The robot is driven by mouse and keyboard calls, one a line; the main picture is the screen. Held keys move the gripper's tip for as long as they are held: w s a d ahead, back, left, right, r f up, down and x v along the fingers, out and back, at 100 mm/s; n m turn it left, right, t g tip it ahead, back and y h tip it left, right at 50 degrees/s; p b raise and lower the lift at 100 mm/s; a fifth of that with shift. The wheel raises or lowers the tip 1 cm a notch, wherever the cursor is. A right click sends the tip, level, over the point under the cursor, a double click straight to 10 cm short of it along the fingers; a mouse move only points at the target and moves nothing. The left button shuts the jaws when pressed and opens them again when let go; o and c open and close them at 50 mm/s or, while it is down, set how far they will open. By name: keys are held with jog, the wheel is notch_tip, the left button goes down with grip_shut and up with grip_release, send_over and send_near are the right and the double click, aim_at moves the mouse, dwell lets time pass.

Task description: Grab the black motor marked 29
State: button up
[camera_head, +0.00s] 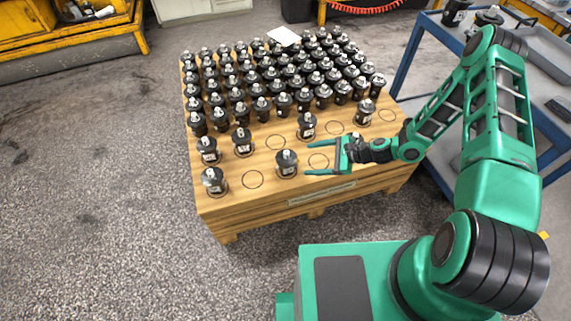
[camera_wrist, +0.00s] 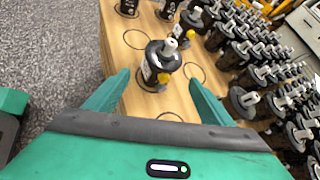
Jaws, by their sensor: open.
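My gripper (camera_head: 308,158) is open and empty, its two green fingers pointing left over the near part of the wooden table. Just beyond its fingertips stands a black motor (camera_head: 287,163) with a silver shaft and a white label. Many similar black motors (camera_head: 262,108) stand in rows; no 29 is readable.
The wooden table (camera_head: 240,215) has several empty marked circles around the nearest motors. Another motor (camera_head: 307,125) stands behind the fingers, and one (camera_head: 214,180) at the near left corner. A blue bench (camera_head: 405,70) stands on the right. A white sheet (camera_head: 284,36) lies at the back.

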aim_at(279, 161)
jog(key=a+f+m+t, duration=0.1)
jog(key=a+f+m, duration=0.1)
jog(key=a+f+m+t, duration=0.1)
jog(key=a+f+m, duration=0.1)
jog(key=m, duration=0.1)
jog(key=shift+w+f+y, duration=0.2)
jog(key=shift+y, duration=0.2)
jog(key=shift+t, duration=0.3)
jog(key=x, duration=1.1)
jog(key=shift+s, duration=0.1)
grip_shut()
jog(key=shift+a+r, duration=0.1)
